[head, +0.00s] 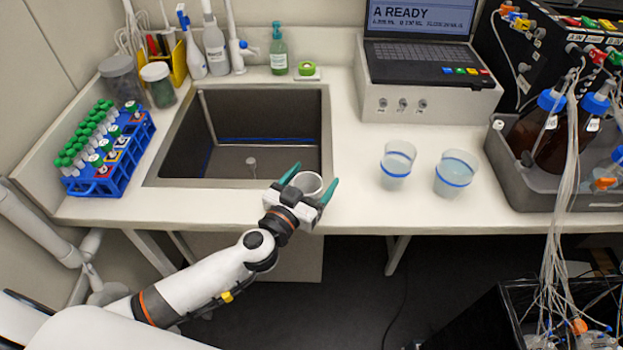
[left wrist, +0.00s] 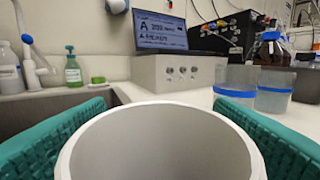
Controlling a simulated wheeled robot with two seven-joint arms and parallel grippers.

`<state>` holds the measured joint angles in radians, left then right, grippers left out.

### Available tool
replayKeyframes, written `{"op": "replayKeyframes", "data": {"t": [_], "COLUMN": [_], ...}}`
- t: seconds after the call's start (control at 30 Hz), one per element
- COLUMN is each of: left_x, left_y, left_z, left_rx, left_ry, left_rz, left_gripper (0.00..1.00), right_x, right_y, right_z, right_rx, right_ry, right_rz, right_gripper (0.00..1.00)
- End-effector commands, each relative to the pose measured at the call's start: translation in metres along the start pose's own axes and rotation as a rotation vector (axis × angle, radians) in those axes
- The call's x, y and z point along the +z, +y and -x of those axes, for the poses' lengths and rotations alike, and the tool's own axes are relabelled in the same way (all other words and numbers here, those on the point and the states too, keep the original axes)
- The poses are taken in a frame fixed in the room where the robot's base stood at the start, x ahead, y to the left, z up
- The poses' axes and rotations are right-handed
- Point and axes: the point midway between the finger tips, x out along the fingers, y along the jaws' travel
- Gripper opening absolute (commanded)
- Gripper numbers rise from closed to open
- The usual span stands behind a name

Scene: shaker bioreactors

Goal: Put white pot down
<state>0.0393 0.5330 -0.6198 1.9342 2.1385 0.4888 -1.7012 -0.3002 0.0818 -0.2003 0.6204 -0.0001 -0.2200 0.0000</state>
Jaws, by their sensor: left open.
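In the left wrist view the fingers stand to the left and right of the rim. The pot's base is hidden behind the gripper. My right gripper is not in view.
The sink (head: 250,135) lies left of the pot. Two clear cups with blue bands, one (head: 396,165) nearer and one (head: 455,174) farther right, stand on the counter. A blue tube rack (head: 112,165) is at the left. Bare counter (head: 350,160) lies between pot and cups.

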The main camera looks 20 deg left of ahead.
Motion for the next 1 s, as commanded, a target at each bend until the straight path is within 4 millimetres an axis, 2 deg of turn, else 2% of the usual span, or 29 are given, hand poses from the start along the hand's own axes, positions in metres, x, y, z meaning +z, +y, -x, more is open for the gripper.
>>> {"op": "replayKeyframes", "data": {"t": [0.17,0.27,0.5,0.7,0.83,1.0], "left_x": [0.002,0.001,0.000,0.001,0.002,0.004], "left_y": [0.000,0.000,0.000,0.000,0.000,0.000], "left_z": [0.005,0.020,0.073,0.106,0.117,0.120], "left_rx": [-0.001,-0.002,-0.002,-0.001,0.000,0.000], "left_ry": [0.002,0.004,0.005,0.003,0.001,-0.001], "left_rz": [0.001,-0.001,-0.001,-0.001,0.000,0.001], "left_gripper": [0.77,0.77,0.77,0.77,0.77,0.77], "right_x": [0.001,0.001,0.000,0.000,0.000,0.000], "right_y": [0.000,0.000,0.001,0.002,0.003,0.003], "right_z": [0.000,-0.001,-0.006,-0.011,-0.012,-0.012], "right_rx": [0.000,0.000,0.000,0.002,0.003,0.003], "right_ry": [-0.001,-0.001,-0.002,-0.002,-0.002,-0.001], "right_rz": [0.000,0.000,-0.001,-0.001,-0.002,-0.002], "right_gripper": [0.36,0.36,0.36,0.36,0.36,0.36]}}
